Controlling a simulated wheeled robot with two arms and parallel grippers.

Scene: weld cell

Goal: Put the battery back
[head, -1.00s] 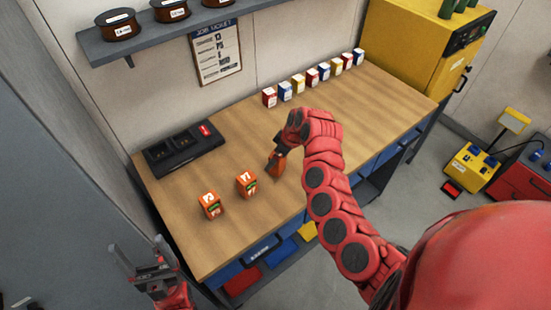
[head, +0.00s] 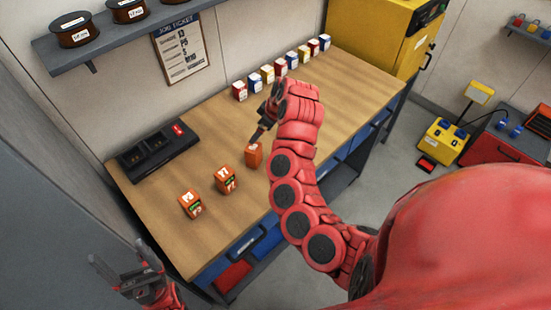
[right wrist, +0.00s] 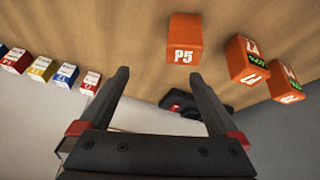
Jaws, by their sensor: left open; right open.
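Three orange batteries stand in a slanting row on the bench: a near one (head: 191,205), a middle one (head: 226,179) and a far one (head: 253,156). The right wrist view shows "P5" on the far battery (right wrist: 184,42); the other two have green marks. My right gripper (head: 261,132) is just behind and above the P5 battery, apart from it. Its open fingers (right wrist: 158,75) are empty. A black charger (head: 155,150) with dark bays and a red label lies at the bench's back left. My left gripper (head: 122,268) is open and empty, off the bench's front left.
Several small red, blue and yellow boxes (head: 281,68) line the bench's back edge. A job ticket (head: 182,50) hangs on the wall below a shelf of spools (head: 110,28). A yellow cabinet (head: 385,38) stands at the right. The bench middle (head: 205,150) is clear.

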